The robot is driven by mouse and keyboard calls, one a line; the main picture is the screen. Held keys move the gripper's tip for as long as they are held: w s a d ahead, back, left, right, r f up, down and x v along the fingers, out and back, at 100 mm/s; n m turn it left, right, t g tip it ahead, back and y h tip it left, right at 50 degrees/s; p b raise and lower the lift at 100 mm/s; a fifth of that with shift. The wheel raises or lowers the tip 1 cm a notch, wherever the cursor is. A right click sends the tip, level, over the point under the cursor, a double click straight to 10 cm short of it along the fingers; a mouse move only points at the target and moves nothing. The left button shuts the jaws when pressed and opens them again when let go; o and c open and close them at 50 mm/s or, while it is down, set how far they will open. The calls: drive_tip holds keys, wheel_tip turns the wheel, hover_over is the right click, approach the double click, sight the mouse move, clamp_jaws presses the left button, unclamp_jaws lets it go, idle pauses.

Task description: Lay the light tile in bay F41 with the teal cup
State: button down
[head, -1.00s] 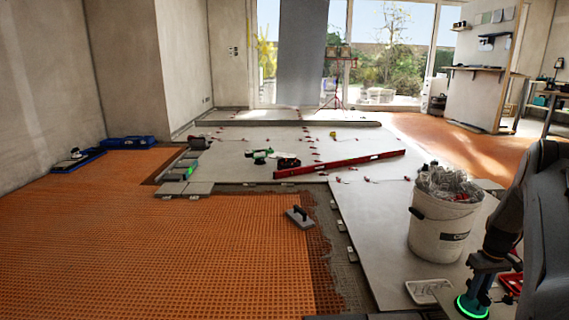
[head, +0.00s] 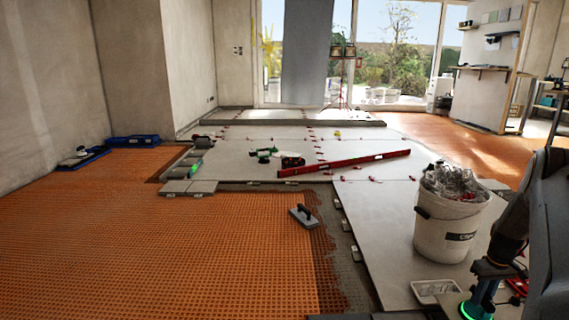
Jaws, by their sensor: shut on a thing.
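The teal cup (head: 478,302) is at the lower right, with a glowing green ring at its base. My gripper (head: 490,270) is shut on the cup's upper part; the fingertips are small and dark here. A pale surface (head: 449,301) shows beside the cup's base; I cannot tell whether it is the light tile or whether the cup touches it. No label for bay F41 is readable. A grey adhesive strip (head: 346,262) runs between the orange mat and the laid pale tiles (head: 385,235).
A white bucket (head: 440,238) full of clear plastic pieces stands close left of my arm. A white tray (head: 424,290) lies in front of it. A red level (head: 345,163) lies across the tiles.

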sight(478, 309)
drive_tip(key=shift+f+b, duration=1.8)
drive_tip(key=shift+f, duration=2.2)
idle(1.1)
drive_tip(key=c, duration=1.6)
unclamp_jaws()
drive_tip(key=shift+o, duration=0.2)
